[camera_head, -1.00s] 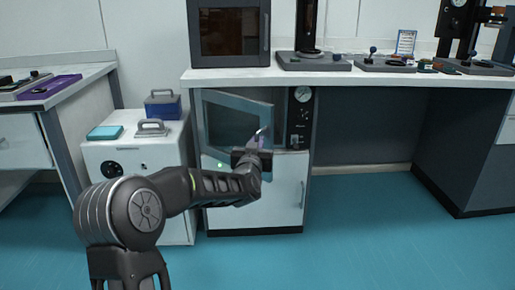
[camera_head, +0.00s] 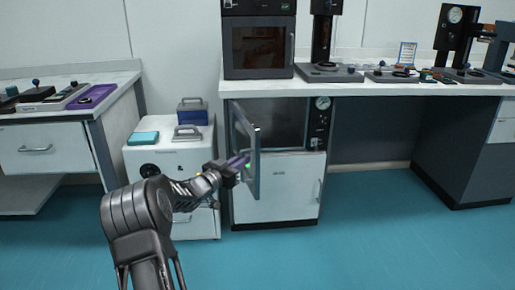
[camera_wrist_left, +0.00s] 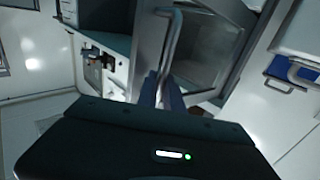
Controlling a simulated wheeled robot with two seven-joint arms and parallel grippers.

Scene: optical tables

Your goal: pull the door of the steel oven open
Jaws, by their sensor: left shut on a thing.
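The steel oven (camera_head: 319,128) is set under the bench, with a gauge and dark control panel at its right. Its glass-windowed door (camera_head: 243,132) is swung far out on its left side, seen nearly edge-on, and the dark chamber (camera_head: 284,122) shows. My left gripper (camera_head: 240,163) is at the outer face of the door. In the left wrist view its fingers (camera_wrist_left: 160,92) are shut on the bar handle (camera_wrist_left: 173,40), with the framed glass behind it. The fingertips are partly hidden in the head view. My right gripper is not in view.
A white cabinet (camera_head: 160,162) stands left of the oven, bearing a blue box (camera_head: 192,112), a metal handle piece and a teal case (camera_head: 143,138). A dark cabinet with a window (camera_head: 262,45) stands on the bench (camera_head: 380,88). The floor (camera_head: 350,220) in front is clear.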

